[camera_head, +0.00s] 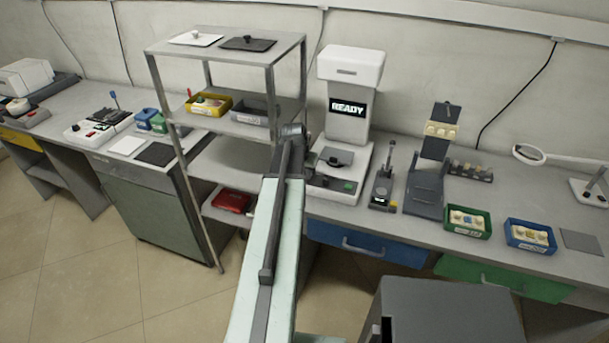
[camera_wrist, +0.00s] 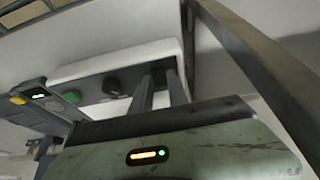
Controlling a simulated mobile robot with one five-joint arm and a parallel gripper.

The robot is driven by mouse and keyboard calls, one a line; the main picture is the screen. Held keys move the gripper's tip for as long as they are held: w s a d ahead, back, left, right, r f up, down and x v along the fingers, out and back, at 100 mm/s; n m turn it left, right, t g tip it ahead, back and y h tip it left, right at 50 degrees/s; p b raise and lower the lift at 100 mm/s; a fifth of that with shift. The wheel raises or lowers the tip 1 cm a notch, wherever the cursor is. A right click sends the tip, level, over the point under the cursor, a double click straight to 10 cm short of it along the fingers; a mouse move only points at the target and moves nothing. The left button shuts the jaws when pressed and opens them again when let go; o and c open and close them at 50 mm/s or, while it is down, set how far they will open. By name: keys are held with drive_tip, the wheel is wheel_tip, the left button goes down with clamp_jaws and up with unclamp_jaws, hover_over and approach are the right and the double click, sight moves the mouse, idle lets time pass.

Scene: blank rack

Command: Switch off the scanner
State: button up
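The scanner (camera_head: 348,62) is a tall white device on the bench, with a lit screen (camera_head: 348,107) reading "READY". Its low base (camera_head: 345,158) has a green button (camera_head: 349,186) at the front. In the wrist view the base front (camera_wrist: 118,62) shows the green button (camera_wrist: 70,95) and a dark round knob (camera_wrist: 112,86). My gripper (camera_wrist: 159,78) is close to the base front, right of the knob. Its two fingers stand apart, with a dark part visible between the tips. Contact cannot be told. In the head view my arm hides the fingers.
A metal shelf rack (camera_head: 232,153) stands just left of the scanner, and its post (camera_wrist: 235,40) is close to my gripper on the right. A small dark device with a yellow button (camera_head: 381,188) stands right of the scanner. A grey cabinet (camera_head: 450,312) is in front.

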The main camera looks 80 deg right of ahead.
clamp_jaws()
drive_tip(key=shift+d+r+y+p, duration=0.25)
drive_tip(key=shift+d+y+p, duration=0.15)
drive_tip(key=shift+p, duration=0.1)
drive_tip(key=shift+d+y, duration=0.15)
drive_tip(key=shift+y, duration=0.35)
drive_tip(key=shift+s+d+f+t+y+p, duration=0.1)
drive_tip(key=shift+t+y+p, duration=0.3)
drive_tip(key=shift+y, duration=0.7)
